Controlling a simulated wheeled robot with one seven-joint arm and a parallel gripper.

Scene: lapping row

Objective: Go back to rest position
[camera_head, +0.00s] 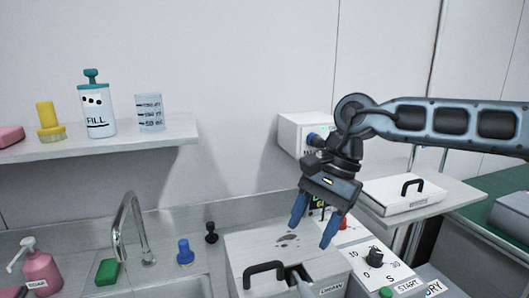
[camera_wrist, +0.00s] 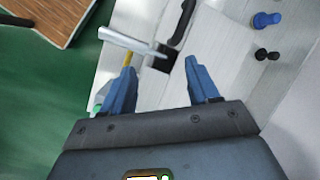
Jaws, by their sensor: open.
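My gripper (camera_head: 314,222) has two blue fingers spread apart with nothing between them. In the head view it hangs pointing down above a light box (camera_head: 245,250) with a black handle (camera_head: 264,270). In the wrist view my gripper (camera_wrist: 162,85) is also open. Beyond its fingertips are a grey spout-like piece (camera_wrist: 128,40), a dark opening (camera_wrist: 163,58) and the black handle (camera_wrist: 182,22). My arm reaches in from the right.
A shelf (camera_head: 100,147) at the left holds a FILL bottle (camera_head: 97,112), a beaker (camera_head: 149,112) and a yellow piece (camera_head: 48,120). A faucet (camera_head: 130,225) stands by the sink. A control panel with a dial (camera_head: 375,256) and a handled white lid (camera_head: 400,196) lie at the right.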

